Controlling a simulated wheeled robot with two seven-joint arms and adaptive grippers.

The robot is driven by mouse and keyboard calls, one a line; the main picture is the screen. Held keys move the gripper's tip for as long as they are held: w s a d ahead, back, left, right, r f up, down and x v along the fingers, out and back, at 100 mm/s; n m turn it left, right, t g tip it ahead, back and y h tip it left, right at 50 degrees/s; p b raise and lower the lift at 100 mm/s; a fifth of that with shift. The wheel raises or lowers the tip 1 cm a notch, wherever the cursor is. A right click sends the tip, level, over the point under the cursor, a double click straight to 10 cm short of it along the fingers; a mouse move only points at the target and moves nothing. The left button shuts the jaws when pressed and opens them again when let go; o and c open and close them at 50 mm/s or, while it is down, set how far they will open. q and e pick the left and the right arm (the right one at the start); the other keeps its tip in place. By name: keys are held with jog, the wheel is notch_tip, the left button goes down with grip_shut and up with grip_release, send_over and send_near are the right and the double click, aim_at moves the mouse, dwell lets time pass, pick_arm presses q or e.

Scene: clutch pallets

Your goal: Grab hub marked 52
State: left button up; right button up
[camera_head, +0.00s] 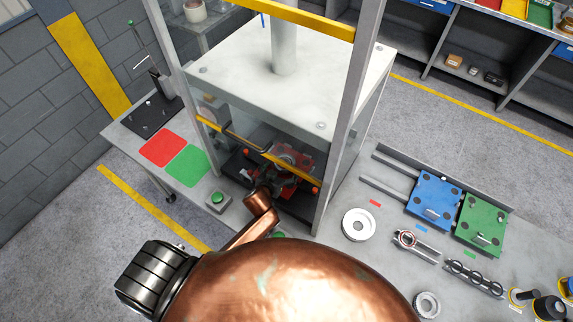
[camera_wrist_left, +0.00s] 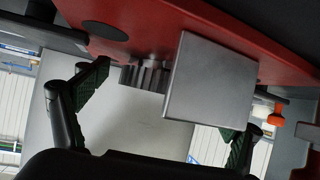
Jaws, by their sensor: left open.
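No marking 52 is legible, so I cannot tell which part is that hub. A red pallet (camera_head: 303,158) sits inside the press, partly covered by dark parts. In the left wrist view the red pallet (camera_wrist_left: 215,25) crosses the top, with a flat grey metal block (camera_wrist_left: 211,78) and a ribbed grey round part (camera_wrist_left: 145,76) beside it. My left gripper (camera_wrist_left: 165,115) is open, with its fingers apart on either side of the block and ribbed part, and nothing is clasped. In the head view my copper arm reaches into the press front, and the gripper is hard to make out. My right gripper is out of view.
The press frame (camera_head: 340,130) has upright posts and a yellow bar close around my arm. On the bench right are a white ring (camera_head: 358,225), another ring (camera_head: 427,305), a blue pallet (camera_head: 433,199) and a green pallet (camera_head: 481,224). A green button (camera_head: 217,198) stands left.

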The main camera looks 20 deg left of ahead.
pick_arm(q)
jog(key=c, duration=1.7)
jog(key=shift+w+r, duration=0.15)
jog(key=shift+r, duration=0.05)
jog(key=shift+c, duration=0.9)
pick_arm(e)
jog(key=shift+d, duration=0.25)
pick_arm(q)
jog(key=shift+r, duration=0.1)
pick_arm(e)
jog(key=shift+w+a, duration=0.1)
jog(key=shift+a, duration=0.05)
